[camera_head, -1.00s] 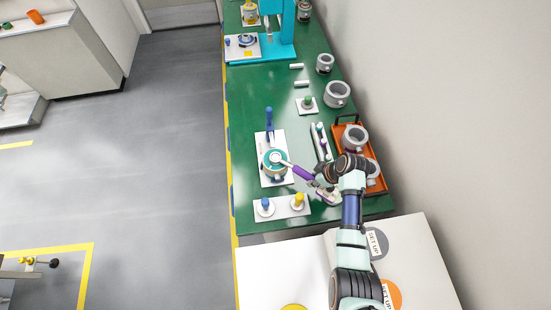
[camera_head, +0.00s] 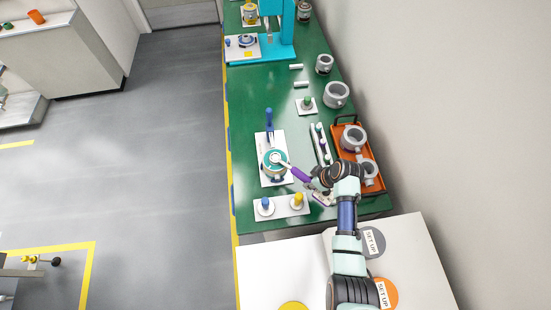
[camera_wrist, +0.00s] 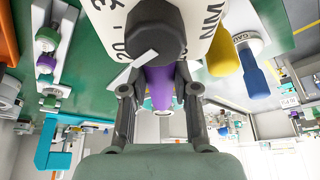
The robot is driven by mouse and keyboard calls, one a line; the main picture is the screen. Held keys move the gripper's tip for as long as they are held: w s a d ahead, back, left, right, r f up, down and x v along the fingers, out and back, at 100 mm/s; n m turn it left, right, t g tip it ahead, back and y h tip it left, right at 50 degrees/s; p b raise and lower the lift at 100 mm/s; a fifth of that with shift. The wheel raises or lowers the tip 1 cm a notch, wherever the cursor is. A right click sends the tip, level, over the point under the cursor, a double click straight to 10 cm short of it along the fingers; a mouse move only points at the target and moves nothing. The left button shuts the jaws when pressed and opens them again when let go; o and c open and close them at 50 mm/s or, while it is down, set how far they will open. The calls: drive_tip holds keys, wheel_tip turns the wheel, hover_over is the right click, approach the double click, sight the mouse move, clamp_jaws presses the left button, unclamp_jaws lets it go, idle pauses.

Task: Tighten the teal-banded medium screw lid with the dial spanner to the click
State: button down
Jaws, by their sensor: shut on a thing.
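The teal-banded screw lid (camera_head: 268,165) sits on a pot on a white plate on the green bench. My gripper (camera_head: 317,184) is shut on this handle. In the wrist view, my gripper (camera_wrist: 160,94) has a finger on each side of the purple handle (camera_wrist: 158,84). The white dial (camera_wrist: 203,28) with printed numbers and a dark knob fill the top there. The lid is not clearly seen in the wrist view.
A blue upright handle (camera_head: 269,120) stands behind the lid. A plate with blue and yellow knobs (camera_head: 281,208) lies in front. An orange tray (camera_head: 378,187) with grey pots is at the right.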

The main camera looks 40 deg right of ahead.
sight(299, 193)
drive_tip(key=shift+a+r+m+h+p, duration=0.1)
drive_tip(key=shift+a+m+h+p, duration=0.3)
drive_tip(key=shift+a+m+p, duration=0.9)
idle(0.7)
drive_tip(key=shift+w+a+m+h+p, duration=0.2)
drive_tip(key=shift+a+m+p, duration=0.15)
drive_tip(key=shift+a+p, duration=0.45)
drive_tip(key=shift+w+a+m+h+p, duration=0.1)
drive_tip(key=shift+a+m+h+p, duration=0.2)
drive_tip(key=shift+a+p, duration=0.45)
idle(0.4)
drive_tip(key=shift+s+d+n+y+b, duration=0.2)
drive_tip(key=shift+d+n+y+b, duration=0.2)
drive_tip(key=shift+d+n+b, duration=0.4)
idle(0.7)
drive_tip(key=c, duration=1.4)
unclamp_jaws()
drive_tip(key=shift+d, duration=0.15)
clamp_jaws()
drive_tip(key=shift+d+r+p, duration=0.25)
drive_tip(key=shift+r+p, duration=0.05)
drive_tip(key=shift+p, duration=0.05)
drive_tip(key=shift+r+p, duration=0.3)
drive_tip(key=shift+p, duration=0.15)
